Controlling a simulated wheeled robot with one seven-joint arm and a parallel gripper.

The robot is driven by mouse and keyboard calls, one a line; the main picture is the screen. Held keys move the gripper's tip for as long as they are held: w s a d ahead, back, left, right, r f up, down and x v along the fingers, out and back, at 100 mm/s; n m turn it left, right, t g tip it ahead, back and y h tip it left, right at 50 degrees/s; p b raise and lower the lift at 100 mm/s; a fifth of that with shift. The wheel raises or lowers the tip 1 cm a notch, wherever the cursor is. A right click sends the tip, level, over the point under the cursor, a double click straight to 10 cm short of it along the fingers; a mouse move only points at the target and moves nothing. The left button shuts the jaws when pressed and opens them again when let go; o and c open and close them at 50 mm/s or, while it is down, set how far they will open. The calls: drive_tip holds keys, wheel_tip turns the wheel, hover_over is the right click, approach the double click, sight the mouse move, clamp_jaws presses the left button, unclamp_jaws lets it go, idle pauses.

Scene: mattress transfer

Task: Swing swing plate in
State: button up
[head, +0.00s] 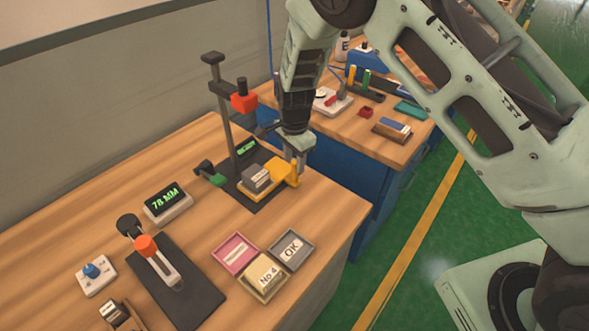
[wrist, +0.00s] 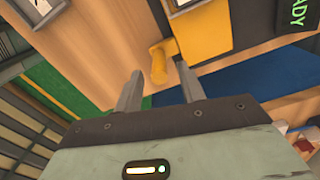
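The swing plate (head: 283,170) is yellow and sits on a dark base below a post stand (head: 222,110) with a red-orange head (head: 244,102). A grey block (head: 256,178) with a pale label rests at its left part. Its yellow handle (wrist: 159,62) stands at the plate's outer end, near the table's right edge. My gripper (head: 299,168) is at that handle, pointing down. In the wrist view my gripper (wrist: 160,82) is open, and the handle shows between and just beyond the fingertips. I cannot tell whether a finger touches it.
A 78 MM display (head: 167,203), a dark lever fixture (head: 170,285) and a blue-knob box (head: 96,275) stand on the left. Pink (head: 235,253), No 4 (head: 264,277) and OK (head: 291,249) trays lie in front. A second bench (head: 350,125) is behind; green floor is right.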

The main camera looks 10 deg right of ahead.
drive_tip(key=shift+r, duration=1.75)
drive_tip(key=shift+s+r, duration=0.1)
drive_tip(key=s+a+r+n+y, duration=0.1)
drive_tip(key=s+a+r+n, duration=0.4)
drive_tip(key=s+r, duration=0.4)
drive_tip(key=s+d+r+n, duration=0.1)
drive_tip(key=s+r+n, duration=0.1)
drive_tip(key=s+n, duration=0.3)
drive_tip(key=s+d+r+n, duration=0.2)
drive_tip(key=s+n, duration=0.3)
drive_tip(key=s, duration=0.6)
drive_tip(key=s+d+r+n, duration=0.2)
drive_tip(key=s+r+n, duration=0.2)
drive_tip(key=s, duration=0.5)
drive_tip(key=shift+n, duration=1)
